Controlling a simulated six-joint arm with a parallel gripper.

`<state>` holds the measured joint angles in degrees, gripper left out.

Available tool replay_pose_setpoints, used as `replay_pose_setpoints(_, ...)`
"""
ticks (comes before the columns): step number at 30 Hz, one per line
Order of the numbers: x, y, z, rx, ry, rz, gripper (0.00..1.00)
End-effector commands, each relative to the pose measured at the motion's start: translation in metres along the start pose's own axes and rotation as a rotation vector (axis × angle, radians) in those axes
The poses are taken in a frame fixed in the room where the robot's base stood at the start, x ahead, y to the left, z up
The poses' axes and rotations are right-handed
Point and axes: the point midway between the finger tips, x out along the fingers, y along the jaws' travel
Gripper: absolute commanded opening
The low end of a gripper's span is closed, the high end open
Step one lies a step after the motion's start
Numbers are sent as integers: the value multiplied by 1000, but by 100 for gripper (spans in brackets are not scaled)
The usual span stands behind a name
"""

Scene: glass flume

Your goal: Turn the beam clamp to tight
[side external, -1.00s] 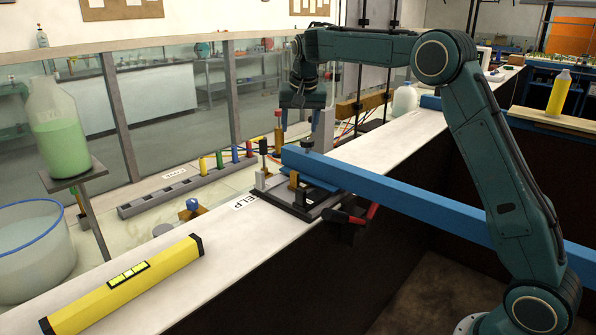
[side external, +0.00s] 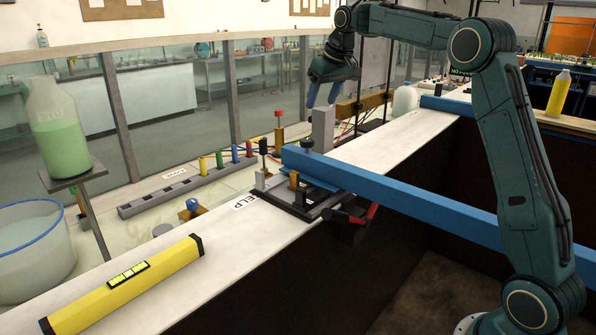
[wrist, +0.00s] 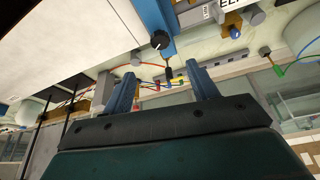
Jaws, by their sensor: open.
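A grey upright block (side external: 322,128) stands close behind the knob. A black base plate (side external: 300,203) with small posts and a red-handled part (side external: 365,213) lie below the beam end. A yellow level (side external: 130,285) lies on the white ledge at front left.

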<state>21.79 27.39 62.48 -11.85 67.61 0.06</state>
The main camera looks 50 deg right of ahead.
Motion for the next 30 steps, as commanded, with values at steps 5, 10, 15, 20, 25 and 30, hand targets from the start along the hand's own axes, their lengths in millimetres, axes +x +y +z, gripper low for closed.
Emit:
replay_pose_setpoints(5,16,-1,0,-1,-2,-1,59)
replay_pose_setpoints(10,39,-1,0,0,-3,-1,59)
replay_pose_setpoints(15,65,-1,1,1,-4,-1,59)
replay_pose_setpoints(20,90,-1,0,0,-3,-1,59)
replay_pose_setpoints(25,112,0,1,0,-3,0,59)
replay_pose_setpoints(30,127,0,0,1,-2,0,59)
